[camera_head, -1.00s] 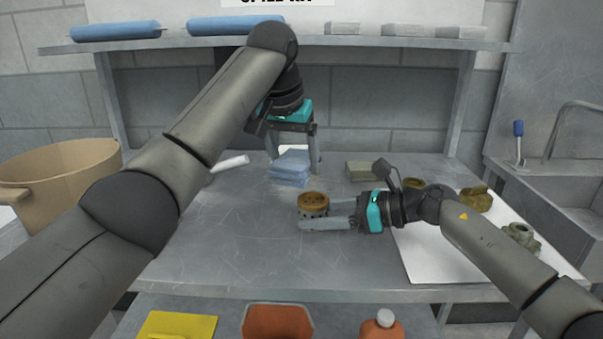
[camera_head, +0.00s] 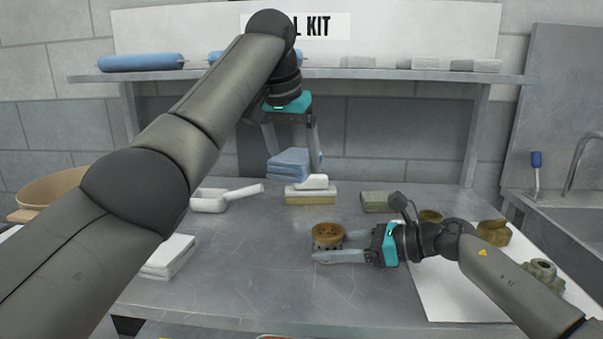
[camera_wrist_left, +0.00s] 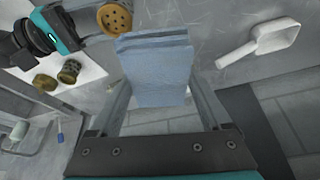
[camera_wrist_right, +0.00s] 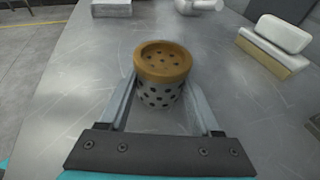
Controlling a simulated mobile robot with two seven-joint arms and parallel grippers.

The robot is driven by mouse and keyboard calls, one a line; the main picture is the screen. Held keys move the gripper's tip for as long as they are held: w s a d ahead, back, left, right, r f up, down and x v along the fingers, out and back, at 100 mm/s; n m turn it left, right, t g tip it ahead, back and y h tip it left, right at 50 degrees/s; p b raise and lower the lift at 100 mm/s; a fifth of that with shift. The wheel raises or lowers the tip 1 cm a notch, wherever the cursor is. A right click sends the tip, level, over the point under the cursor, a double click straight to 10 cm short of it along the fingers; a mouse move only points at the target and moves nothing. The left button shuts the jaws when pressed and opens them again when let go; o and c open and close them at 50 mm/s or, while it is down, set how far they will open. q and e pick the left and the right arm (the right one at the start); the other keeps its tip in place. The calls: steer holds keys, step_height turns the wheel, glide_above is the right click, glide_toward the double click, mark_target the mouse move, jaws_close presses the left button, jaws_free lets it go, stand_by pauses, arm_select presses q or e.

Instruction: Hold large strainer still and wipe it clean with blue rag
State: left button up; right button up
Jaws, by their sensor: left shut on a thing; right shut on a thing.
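The large strainer (camera_head: 328,236) is a small round can with a brown perforated top and a dark-dotted pale side. It stands upright on the metal bench. My right gripper (camera_head: 325,247) is shut on it, one finger on each side, as the right wrist view (camera_wrist_right: 162,75) also shows. The blue rag (camera_head: 289,164) is a folded, layered cloth. My left gripper (camera_head: 291,160) is shut on it and holds it above the bench, behind and a little left of the strainer, apart from it. The rag fills the middle of the left wrist view (camera_wrist_left: 157,70).
A tan brush-like block with a white top (camera_head: 310,194) lies behind the strainer. A white scoop (camera_head: 210,200) and white folded cloths (camera_head: 170,257) are left. Brass fittings (camera_head: 494,232) stand at a white mat (camera_head: 450,290), right. The bench front is clear.

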steer(key=o, duration=1.1)
steer(key=shift+c, duration=0.2)
